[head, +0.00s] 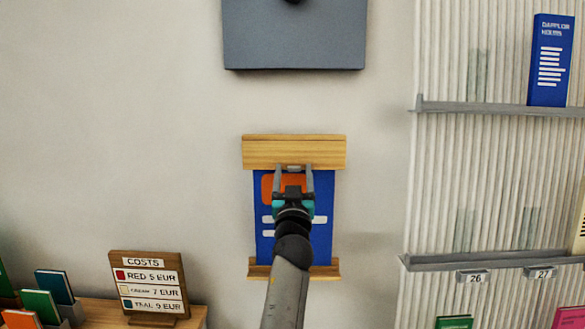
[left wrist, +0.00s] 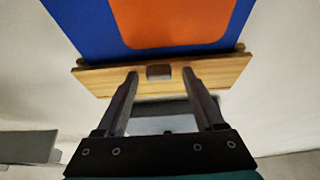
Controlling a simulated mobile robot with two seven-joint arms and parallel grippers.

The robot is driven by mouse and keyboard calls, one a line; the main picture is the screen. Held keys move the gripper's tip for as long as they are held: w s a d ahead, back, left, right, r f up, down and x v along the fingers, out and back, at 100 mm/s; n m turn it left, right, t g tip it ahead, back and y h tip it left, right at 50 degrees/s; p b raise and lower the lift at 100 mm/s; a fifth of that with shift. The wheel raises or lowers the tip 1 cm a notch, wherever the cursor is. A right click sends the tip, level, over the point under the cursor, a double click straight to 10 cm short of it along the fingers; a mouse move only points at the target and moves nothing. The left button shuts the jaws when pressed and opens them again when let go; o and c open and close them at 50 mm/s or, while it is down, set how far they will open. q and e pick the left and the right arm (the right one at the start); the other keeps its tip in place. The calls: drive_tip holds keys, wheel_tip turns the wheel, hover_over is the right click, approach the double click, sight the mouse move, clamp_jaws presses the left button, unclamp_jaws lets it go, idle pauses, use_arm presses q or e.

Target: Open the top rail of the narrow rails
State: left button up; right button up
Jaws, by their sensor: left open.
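The top rail (head: 294,147) is a light wooden bar on the wall, across the upper edge of a blue poster (head: 325,235) with an orange patch. A shorter wooden bottom rail (head: 324,270) holds its lower edge. In the left wrist view the top rail (left wrist: 105,80) carries a small grey tab (left wrist: 159,72) on its edge. My left gripper (head: 294,170) is open at the top rail's lower part. In the left wrist view its fingers (left wrist: 160,74) stand on either side of the tab, apart from it. Contact with the rail cannot be told. My right gripper is not in view.
A grey panel (head: 295,40) hangs above the rails. A ribbed wall with grey shelves (head: 500,108) and a blue book (head: 551,60) stands at the right. A costs sign (head: 150,283) stands on a wooden table at lower left. The wall beside the rails is bare.

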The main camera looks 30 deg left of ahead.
use_arm(q)
clamp_jaws()
idle(0.7)
idle(0.8)
